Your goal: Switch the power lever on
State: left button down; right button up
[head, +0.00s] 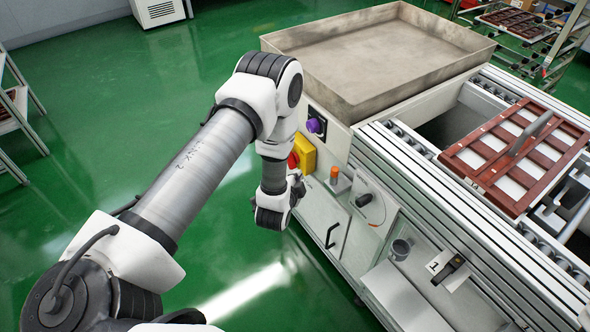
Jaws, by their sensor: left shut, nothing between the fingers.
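A yellow switch box (304,152) with a red handle (293,160) is on the machine's side, partly hidden by my left arm. A black lever (363,200) on a pale round plate sits lower right of it. Another dark lever (453,265) is by a label marked 1. I cannot tell for certain which is the power lever, or its setting. My left gripper (298,187) is shut and empty, just below the yellow box in the picture. No contact with a control is clear. My right gripper is out of view.
A purple knob (315,125) and an orange button (334,173) are on the same side. A metal bin (290,56) stands above. A brown slatted tray (457,160) lies on the conveyor. Green floor (215,270) is clear to the left.

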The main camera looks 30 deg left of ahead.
pick_arm(q)
jog(key=x, duration=0.5)
jog(key=shift+w+a+f+b, duration=0.15)
jog(key=shift+a+f+b, duration=0.2)
jog(key=shift+w+a+f, duration=0.35)
jog(key=shift+a+f, duration=0.3)
jog(key=shift+a, duration=0.25)
jog(key=shift+w+a+f, duration=0.15)
jog(key=shift+a+f, duration=0.05)
jog(key=shift+a, duration=0.1)
